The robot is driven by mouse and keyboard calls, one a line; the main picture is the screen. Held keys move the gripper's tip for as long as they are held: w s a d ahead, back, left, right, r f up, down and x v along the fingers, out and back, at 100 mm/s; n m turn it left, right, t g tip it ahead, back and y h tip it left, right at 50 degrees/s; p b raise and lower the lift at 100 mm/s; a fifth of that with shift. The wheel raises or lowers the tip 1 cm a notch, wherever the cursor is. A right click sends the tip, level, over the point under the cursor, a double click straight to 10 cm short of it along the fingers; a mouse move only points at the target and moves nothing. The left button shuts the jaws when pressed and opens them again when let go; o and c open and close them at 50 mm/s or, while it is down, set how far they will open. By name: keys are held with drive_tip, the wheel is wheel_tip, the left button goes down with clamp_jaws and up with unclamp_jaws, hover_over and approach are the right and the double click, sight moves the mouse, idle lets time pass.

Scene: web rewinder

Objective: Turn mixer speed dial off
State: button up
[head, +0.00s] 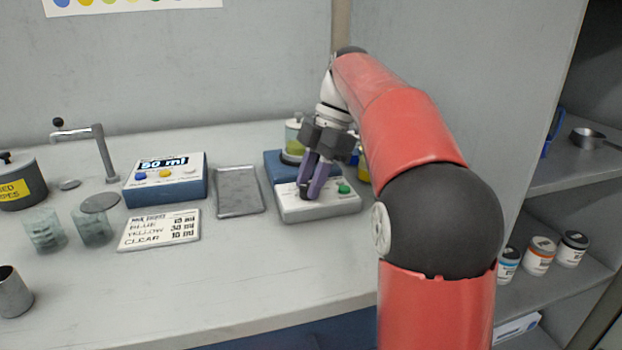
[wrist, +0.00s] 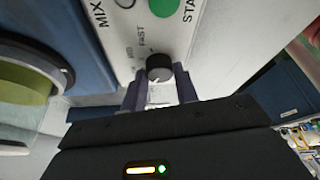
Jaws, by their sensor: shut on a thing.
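The mixer (head: 318,205) is a grey and blue unit on the bench, right of the metal tray. Its black speed dial (wrist: 159,68) sits on the light front panel in the wrist view, with MED and FAST marks beside it. My gripper (head: 310,190) reaches down to the panel, its purple fingers shut on the dial. In the wrist view the fingers (wrist: 160,92) stand on either side of the dial. The dial's pointer and exact setting cannot be read. A green START button (head: 344,188) lies to the right of the dial; it also shows in the wrist view (wrist: 164,7).
A jar with yellow-green liquid (head: 294,138) stands on the mixer's back part. A metal tray (head: 239,192), a blue dispenser reading 50 ml (head: 165,180) and a recipe card (head: 160,230) lie to the left. The front of the bench is clear.

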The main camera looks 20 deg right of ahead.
drive_tip(key=shift+n, duration=0.7)
drive_tip(key=shift+g, duration=0.3)
drive_tip(key=o, duration=1)
drive_tip(key=shift+c, duration=0.2)
